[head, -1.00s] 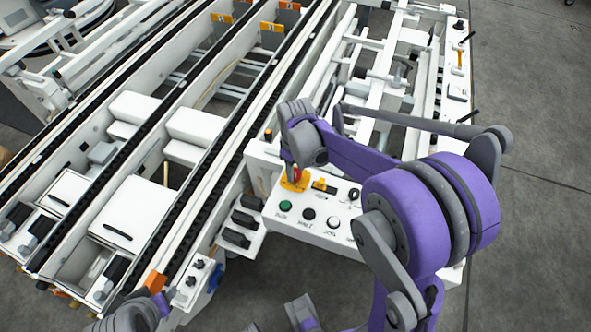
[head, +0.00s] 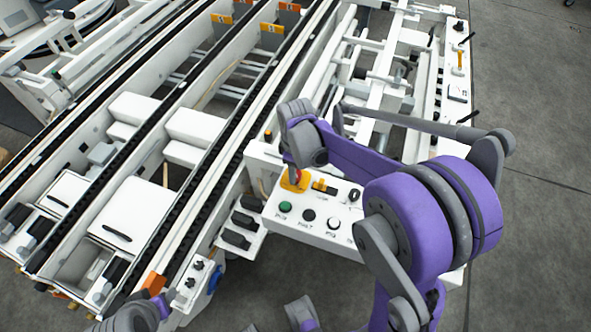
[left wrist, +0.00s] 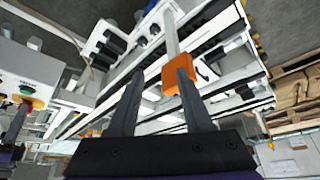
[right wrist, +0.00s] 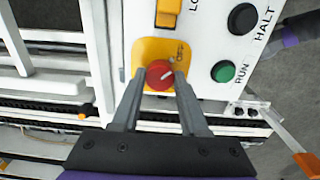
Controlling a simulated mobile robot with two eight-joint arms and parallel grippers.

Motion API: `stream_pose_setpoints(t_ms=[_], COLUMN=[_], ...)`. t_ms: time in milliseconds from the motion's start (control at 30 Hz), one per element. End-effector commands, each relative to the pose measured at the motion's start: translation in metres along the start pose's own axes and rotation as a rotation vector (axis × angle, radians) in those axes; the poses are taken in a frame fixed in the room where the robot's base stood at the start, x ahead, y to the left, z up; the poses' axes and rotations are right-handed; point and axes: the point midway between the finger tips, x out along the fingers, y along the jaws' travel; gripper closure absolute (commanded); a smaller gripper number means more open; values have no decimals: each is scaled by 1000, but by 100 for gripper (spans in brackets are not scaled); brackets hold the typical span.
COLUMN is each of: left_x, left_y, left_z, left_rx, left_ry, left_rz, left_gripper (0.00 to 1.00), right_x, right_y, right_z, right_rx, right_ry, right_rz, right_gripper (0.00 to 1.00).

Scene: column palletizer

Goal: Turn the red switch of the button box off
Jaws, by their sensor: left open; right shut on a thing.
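The white button box (head: 322,236) stands right of the conveyor, with green, black and white buttons on top. In the right wrist view its red switch (right wrist: 159,75) is a round knob with a white mark, on a yellow plate (right wrist: 147,49). My right gripper (right wrist: 156,84) has its fingers on either side of the knob and is shut on it. In the head view the gripper and arm largely cover the knob above the yellow plate (head: 290,184). My left gripper (left wrist: 160,78) is open and empty, away from the box.
An orange block (left wrist: 177,84) on a pale bar shows close behind my left fingers. The conveyor's rails and white panels (head: 130,212) fill the left of the head view. Grey floor (head: 540,230) is clear at the right.

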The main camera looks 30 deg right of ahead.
Motion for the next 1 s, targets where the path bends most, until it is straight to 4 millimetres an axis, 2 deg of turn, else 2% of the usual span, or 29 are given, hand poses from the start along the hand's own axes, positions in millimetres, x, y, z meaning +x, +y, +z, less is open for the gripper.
stream_pose_setpoints(t_ms=[133, 167, 300, 667, 767, 1000], left_x=[0, 0, 0, -1, -2, -8], left_y=[0, 0, 0, 0, 0, 0], left_z=[0, 0, 0, 0, -2, -5], left_rx=[0, 0, 0, 0, 0, 0], left_ry=[0, 0, 0, 0, 1, 3], left_rz=[0, 0, 0, 0, 0, 0], left_gripper=[50, 50, 50, 50, 50, 50], right_x=[0, 0, 0, -5, -18, -67], right_y=[0, 0, 0, 0, 0, 0], right_z=[0, 0, 0, 0, 0, 0], right_rx=[-1, -1, 0, 0, 0, 0], right_ry=[0, 0, 0, 0, 0, 0], right_rz=[1, 1, 1, 0, 1, 1], right_gripper=[100, 51, 26, 26, 26, 26])
